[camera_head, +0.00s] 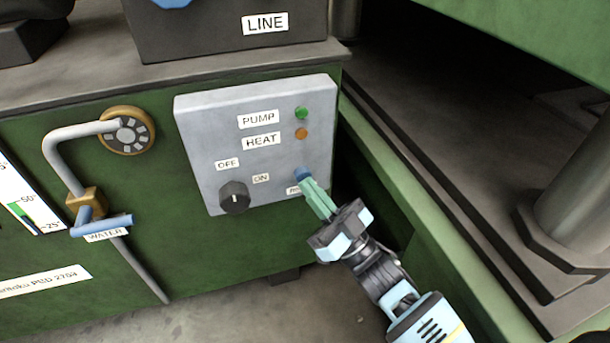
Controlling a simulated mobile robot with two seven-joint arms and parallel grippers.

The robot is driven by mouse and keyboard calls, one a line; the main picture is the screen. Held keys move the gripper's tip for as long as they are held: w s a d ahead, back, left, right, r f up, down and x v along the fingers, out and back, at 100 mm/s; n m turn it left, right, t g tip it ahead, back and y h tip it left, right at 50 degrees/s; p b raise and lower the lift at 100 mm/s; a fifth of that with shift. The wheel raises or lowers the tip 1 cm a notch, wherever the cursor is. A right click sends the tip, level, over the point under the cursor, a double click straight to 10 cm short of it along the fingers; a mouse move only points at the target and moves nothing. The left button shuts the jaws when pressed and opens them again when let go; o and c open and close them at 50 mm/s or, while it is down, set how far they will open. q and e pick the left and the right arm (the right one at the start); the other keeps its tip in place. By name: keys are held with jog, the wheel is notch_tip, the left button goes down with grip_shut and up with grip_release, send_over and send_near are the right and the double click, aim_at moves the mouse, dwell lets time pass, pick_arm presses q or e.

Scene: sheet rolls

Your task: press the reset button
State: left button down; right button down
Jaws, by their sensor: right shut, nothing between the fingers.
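The blue reset button (302,174) is at the lower right of the grey control panel (217,120). Its label (294,191) is partly covered by my gripper, so only its first letters show. My right gripper (308,184) is shut and empty, with its green fingertips at the button. The tips overlap the button's lower edge in this view; I cannot tell whether they touch it or whether it is pushed in. My left gripper is not in view.
The panel also carries a black OFF/ON knob (235,197), a green PUMP lamp (301,113) and an orange HEAT lamp (301,133). A pipe with a blue WATER valve handle (102,225) is at left. A green machine frame (420,195) rises close to the right of my arm.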

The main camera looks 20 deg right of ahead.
jog(key=shift+s+p, duration=0.3)
jog(key=shift+s, duration=0.3)
jog(key=shift+s+a+p, duration=0.1)
jog(key=shift+s+p, duration=1.2)
jog(key=shift+s, duration=1.2)
